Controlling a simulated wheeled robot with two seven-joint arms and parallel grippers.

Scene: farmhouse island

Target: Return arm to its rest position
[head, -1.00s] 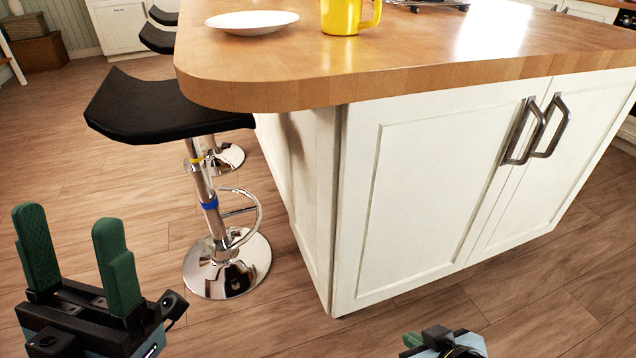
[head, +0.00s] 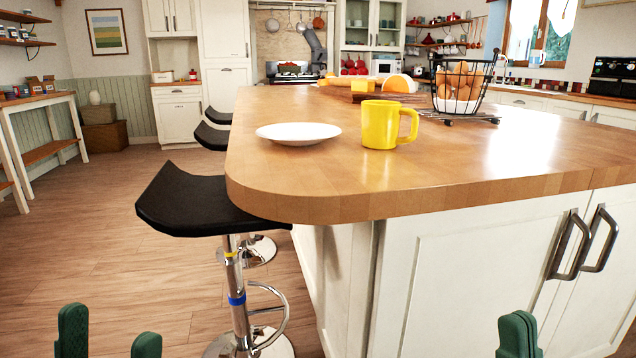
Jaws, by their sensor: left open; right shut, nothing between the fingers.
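My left gripper (head: 109,340) shows at the bottom left edge of the head view. Its two green fingers are apart with nothing between them; the rest of it is below the frame. My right gripper (head: 518,337) shows at the bottom right, in front of the island's cabinet doors. Its green fingers are together and hold nothing. Most of both arms is out of view. Both grippers are below the level of the island's wooden top (head: 480,170).
A yellow mug (head: 379,125) and a white plate (head: 298,133) stand near the island's close end. Black stools (head: 200,200) line the island's left side. Open wooden floor (head: 70,240) lies to the left.

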